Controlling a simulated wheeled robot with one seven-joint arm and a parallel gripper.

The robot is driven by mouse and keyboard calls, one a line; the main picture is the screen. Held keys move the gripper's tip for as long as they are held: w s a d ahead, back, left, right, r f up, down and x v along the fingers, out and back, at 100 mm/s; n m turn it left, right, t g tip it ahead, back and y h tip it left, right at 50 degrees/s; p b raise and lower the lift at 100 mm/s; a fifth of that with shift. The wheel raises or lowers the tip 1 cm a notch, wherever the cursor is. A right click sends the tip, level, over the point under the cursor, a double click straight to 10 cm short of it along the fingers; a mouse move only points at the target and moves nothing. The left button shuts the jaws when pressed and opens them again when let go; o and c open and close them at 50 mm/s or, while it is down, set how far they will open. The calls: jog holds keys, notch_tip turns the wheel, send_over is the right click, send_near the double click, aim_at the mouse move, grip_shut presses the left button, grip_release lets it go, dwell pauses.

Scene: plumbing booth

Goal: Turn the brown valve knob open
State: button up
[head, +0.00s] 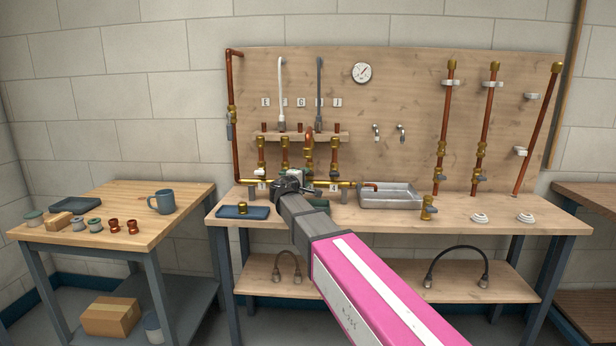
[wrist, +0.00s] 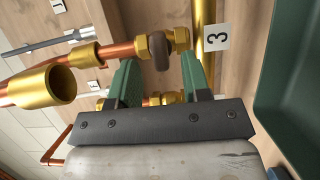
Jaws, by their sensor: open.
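In the wrist view the brown valve knob (wrist: 159,50) is a dark, rounded knob on a copper and brass pipe fitting. My gripper (wrist: 157,66) has two green fingers, spread apart, one on each side of the knob. The knob shows in the gap near the fingertips; I cannot tell whether either finger touches it. In the head view my gripper (head: 289,181) is at the brass manifold on the workbench, and my arm and gripper hide the knob there.
A label marked 3 (wrist: 217,38) is beside the fitting. Brass-fitted pipes crowd around my gripper. On the workbench (head: 470,208) are a blue tray (head: 230,212) to the left and a metal basin (head: 390,202) to the right. A mug (head: 162,202) stands on the left table.

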aim_at(308, 175)
jog(key=shift+x, duration=1.6)
jog(key=c, duration=0.7)
